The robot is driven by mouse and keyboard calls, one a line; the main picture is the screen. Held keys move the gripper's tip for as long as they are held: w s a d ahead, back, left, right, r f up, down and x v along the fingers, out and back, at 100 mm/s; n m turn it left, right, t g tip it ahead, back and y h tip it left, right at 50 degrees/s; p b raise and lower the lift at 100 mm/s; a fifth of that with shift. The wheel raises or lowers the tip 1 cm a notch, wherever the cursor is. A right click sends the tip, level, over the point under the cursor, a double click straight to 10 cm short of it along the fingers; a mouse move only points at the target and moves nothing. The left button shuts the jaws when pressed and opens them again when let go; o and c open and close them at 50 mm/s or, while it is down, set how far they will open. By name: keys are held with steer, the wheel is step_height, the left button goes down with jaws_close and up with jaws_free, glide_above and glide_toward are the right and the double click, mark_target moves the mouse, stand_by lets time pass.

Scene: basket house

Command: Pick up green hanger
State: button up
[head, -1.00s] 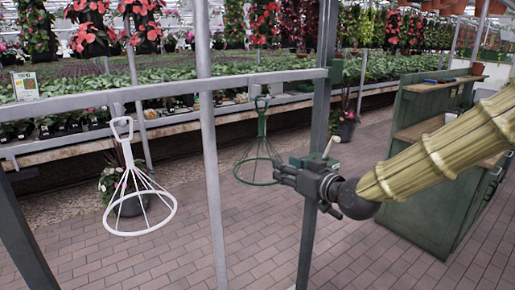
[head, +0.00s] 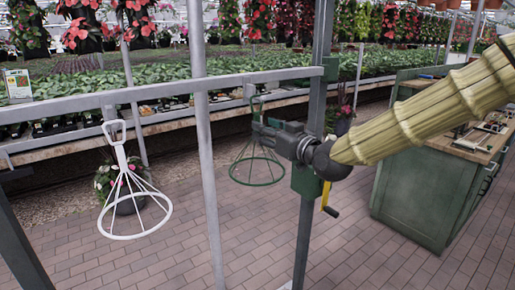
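The green hanger (head: 257,182) hangs from the grey horizontal rail, with a wide ring at the bottom and thin rods rising to a narrow top. My gripper (head: 258,132) reaches in from the right at the height of the hanger's upper part and overlaps it in the picture. The gripper hides part of the hanger's neck. I cannot tell whether the fingers touch it or how far they are apart. A white hanger (head: 130,190) of the same shape hangs from the same rail to the left.
The rail (head: 160,92) runs across in front of planting benches. A thin grey post (head: 207,170) stands left of the green hanger. A dark upright post (head: 309,225) with a yellow-handled crank stands right of it. A green cabinet (head: 415,195) is at the right.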

steer(key=shift+p+x, duration=1.05)
steer(key=shift+x, duration=1.4)
steer(key=shift+f, duration=0.1)
steer(key=shift+s, duration=0.1)
jaws_close()
